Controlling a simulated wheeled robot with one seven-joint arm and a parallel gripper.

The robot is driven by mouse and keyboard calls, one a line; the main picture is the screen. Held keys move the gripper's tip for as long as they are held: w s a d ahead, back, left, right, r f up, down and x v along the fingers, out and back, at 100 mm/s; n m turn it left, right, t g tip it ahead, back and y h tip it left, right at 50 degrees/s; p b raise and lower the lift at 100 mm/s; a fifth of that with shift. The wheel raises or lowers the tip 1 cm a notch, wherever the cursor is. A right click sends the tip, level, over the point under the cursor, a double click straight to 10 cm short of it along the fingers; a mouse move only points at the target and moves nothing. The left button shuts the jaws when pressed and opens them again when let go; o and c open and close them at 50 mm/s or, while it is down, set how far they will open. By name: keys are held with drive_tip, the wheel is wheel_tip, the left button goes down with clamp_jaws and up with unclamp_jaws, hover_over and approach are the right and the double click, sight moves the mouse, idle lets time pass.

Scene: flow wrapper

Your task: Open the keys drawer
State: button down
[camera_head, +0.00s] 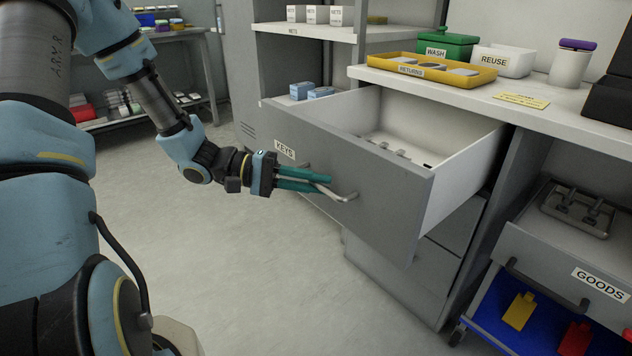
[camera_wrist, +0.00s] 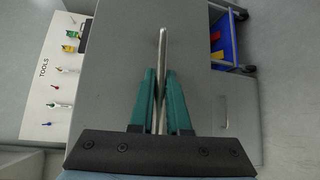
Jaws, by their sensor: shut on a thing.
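The keys drawer (camera_head: 372,180) has a grey front with a "KEYS" label and is pulled well out of the cabinet. Its pale inside shows, with several small metal pieces on its floor. My gripper (camera_head: 318,184) is at the drawer's metal bar handle (camera_head: 345,196), with its teal fingers shut on the bar. In the wrist view the handle (camera_wrist: 162,60) runs between the two teal fingers (camera_wrist: 161,95), in front of the grey drawer front (camera_wrist: 120,70). Part of the handle is hidden by the fingers.
The counter above holds a yellow "RETURNS" tray (camera_head: 432,72), a green "WASH" box (camera_head: 447,46), a white "REUSE" box (camera_head: 503,61) and a purple-lidded jar (camera_head: 570,65). A grey "GOODS" unit (camera_head: 545,255) stands at right. The floor (camera_head: 250,290) before the drawer is clear.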

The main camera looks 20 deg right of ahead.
drive_tip(key=c, duration=0.9)
unclamp_jaws()
drive_tip(key=p+v, duration=0.1)
drive_tip(key=v, duration=0.9)
drive_tip(key=shift+w+a, duration=0.2)
drive_tip(key=shift+a, duration=0.15)
